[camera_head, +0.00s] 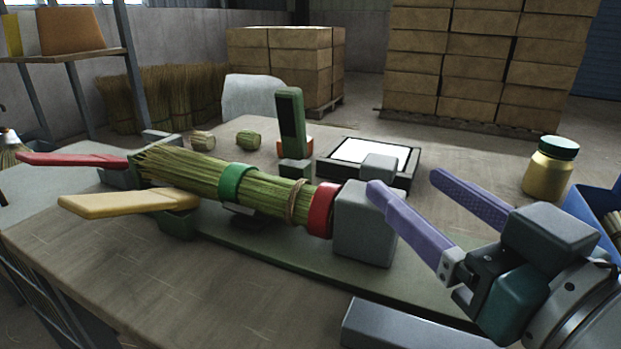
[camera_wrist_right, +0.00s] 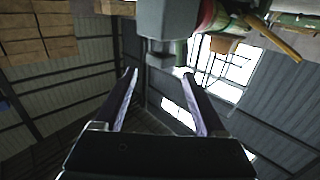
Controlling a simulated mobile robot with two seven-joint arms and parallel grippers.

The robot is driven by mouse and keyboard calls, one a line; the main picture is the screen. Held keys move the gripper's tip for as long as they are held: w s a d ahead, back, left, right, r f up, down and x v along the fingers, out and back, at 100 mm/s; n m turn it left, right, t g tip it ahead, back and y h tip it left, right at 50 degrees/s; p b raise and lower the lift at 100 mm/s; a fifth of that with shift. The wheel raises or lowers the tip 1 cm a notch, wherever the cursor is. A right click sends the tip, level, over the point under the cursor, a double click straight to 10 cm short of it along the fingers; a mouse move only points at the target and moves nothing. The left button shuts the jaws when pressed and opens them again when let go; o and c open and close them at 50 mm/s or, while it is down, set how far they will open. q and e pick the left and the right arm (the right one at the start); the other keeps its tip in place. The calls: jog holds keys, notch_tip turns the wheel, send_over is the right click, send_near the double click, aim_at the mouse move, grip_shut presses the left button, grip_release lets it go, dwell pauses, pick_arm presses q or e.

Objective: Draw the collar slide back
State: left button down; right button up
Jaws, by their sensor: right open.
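A bundle of green-yellow straw (camera_head: 185,172) lies in a bench fixture, with a green ring (camera_head: 233,182) and a twine wrap (camera_head: 298,202) around it. A red collar (camera_head: 321,210) encircles its right end, against a grey block (camera_head: 364,228) that looks like the collar slide. A smaller grey knob (camera_head: 379,168) stands on the block's top. My right gripper (camera_head: 404,180) is open and empty, its purple fingers pointing at the block, one beside the knob. In the right wrist view the block (camera_wrist_right: 166,20) and knob (camera_wrist_right: 160,60) lie beyond the open fingers (camera_wrist_right: 160,76). My left gripper is not visible.
A red lever (camera_head: 72,160) and a yellow lever (camera_head: 125,204) stick out at the fixture's left. A green upright post (camera_head: 290,122) and a black-framed tray (camera_head: 325,166) stand behind. A jar (camera_head: 551,168) and a blue bin (camera_head: 590,208) are at the right.

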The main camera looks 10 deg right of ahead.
aim_at(372, 156)
jog(key=shift+w+a, duration=0.15)
jog(key=shift+w, duration=0.45)
jog(key=w, duration=0.3)
jog(key=w+a+b, duration=0.1)
jog(key=w, duration=0.4)
jog(key=shift+w+a+b, duration=0.3)
jog(key=shift+a, duration=0.1)
grip_shut()
dwell(0.5)
